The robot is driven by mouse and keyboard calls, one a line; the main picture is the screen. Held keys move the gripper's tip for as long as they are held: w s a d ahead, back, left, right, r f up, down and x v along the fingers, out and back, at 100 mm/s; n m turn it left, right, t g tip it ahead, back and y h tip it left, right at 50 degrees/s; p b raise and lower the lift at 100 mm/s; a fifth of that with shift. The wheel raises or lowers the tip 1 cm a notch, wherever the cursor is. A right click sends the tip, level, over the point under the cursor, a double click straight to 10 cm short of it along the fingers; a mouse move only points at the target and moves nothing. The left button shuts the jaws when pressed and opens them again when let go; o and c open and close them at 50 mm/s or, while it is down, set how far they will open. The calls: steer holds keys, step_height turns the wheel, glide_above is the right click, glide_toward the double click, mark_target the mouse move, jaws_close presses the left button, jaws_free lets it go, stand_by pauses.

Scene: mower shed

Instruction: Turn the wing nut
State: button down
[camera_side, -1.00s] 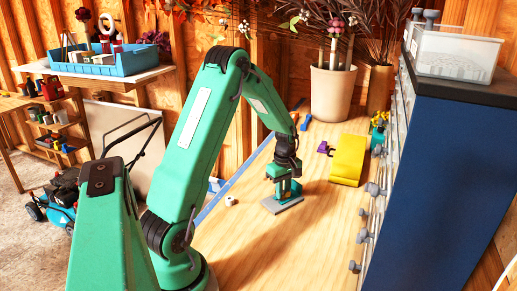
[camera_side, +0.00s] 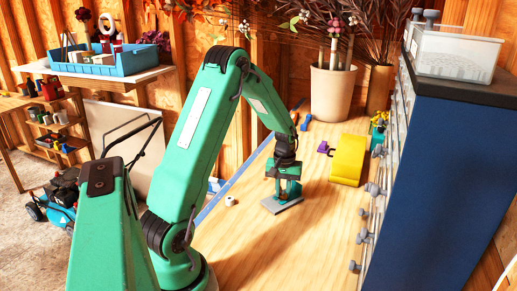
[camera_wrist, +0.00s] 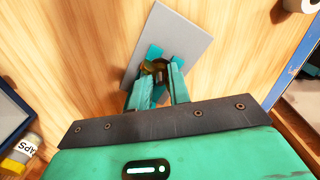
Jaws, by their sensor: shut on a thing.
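A flat grey plate (camera_side: 283,207) lies on the wooden bench, below my gripper (camera_side: 285,194). The plate also shows in the wrist view (camera_wrist: 190,30). There, a small brass-coloured piece, seemingly the wing nut (camera_wrist: 150,68), sits over the plate between the teal fingertips of my gripper (camera_wrist: 160,70). The fingers are shut on it and cover much of it, so its wings and any thread below are hard to make out. In the side view the nut is hidden by the gripper.
A small white roll (camera_side: 231,201) lies left of the plate. A blue cabinet (camera_side: 450,180) with grey knobs borders the right. A jar (camera_wrist: 20,152) shows in the wrist view. The front bench is clear.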

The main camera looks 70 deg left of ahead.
mark_target(283, 190)
steer(key=shift+m, duration=0.9)
steer(key=c, duration=1.3)
jaws_free()
steer(key=shift+r, duration=0.15)
steer(key=shift+r, duration=3.8)
